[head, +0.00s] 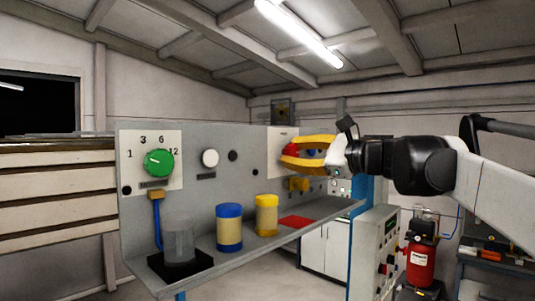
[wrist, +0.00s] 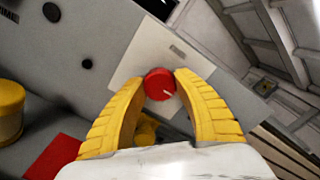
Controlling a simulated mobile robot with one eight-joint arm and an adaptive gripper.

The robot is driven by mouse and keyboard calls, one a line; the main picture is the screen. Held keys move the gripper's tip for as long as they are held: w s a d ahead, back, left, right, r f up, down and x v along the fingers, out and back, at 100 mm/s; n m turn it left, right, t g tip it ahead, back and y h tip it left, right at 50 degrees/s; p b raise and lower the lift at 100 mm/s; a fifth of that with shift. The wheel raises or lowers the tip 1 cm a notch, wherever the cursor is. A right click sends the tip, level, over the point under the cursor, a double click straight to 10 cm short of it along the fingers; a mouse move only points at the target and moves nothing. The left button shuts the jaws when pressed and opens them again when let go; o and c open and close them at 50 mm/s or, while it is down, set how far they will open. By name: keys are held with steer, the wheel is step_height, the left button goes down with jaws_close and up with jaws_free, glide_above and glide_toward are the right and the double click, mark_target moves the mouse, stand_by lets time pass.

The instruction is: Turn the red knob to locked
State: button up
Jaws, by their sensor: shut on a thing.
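The red knob (wrist: 160,84) sits on a white plate (wrist: 130,65) on the grey upright panel. In the wrist view it lies between the tips of my two yellow fingers, and a short white mark on it points to the lower right of the picture. My gripper (head: 287,152) is shut on the knob, coming from the right in the head view. There the red knob (head: 292,147) is partly hidden by the fingers. Any position lettering on its plate is hidden or too small to read.
The panel also bears a green dial (head: 159,162) and a white button (head: 210,158). On the shelf below stand a clear beaker (head: 179,240), a blue-lidded jar (head: 229,228), a yellow-lidded jar (head: 266,215) and a red patch (head: 297,222). A yellow fitting (head: 298,184) is just below my gripper.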

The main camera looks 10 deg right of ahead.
stand_by(0.4)
steer(key=o, duration=1.1)
steer(key=shift+o, duration=0.6)
steer(key=shift+w+f, duration=0.1)
steer(key=shift+w, duration=0.05)
steer(key=v, duration=1.2)
